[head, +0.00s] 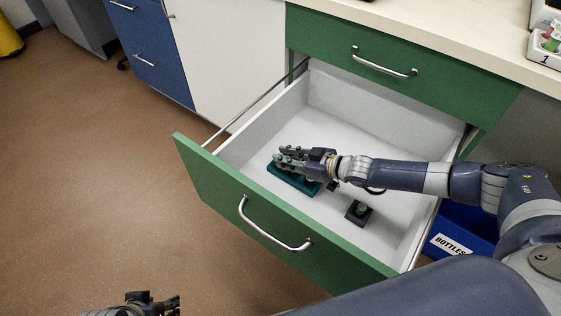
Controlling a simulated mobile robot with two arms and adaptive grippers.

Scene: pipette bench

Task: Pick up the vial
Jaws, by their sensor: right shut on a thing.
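My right gripper (284,157) reaches into the open drawer from the right, just above a teal rack (285,182). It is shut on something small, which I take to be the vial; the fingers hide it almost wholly. I cannot tell whether it is clear of the rack. A small black holder (353,219) with a round green top (361,209) stands on the drawer floor, to the right of the rack and nearer the front. My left gripper (160,302) shows only in part at the bottom edge; its fingers are not clear enough to judge.
The green-fronted drawer (220,197) is pulled out, with white walls around the rack. A shut green drawer (450,90) and the pale counter (460,35) lie above and behind. A blue bin (477,221) marked BOTTLES is at right.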

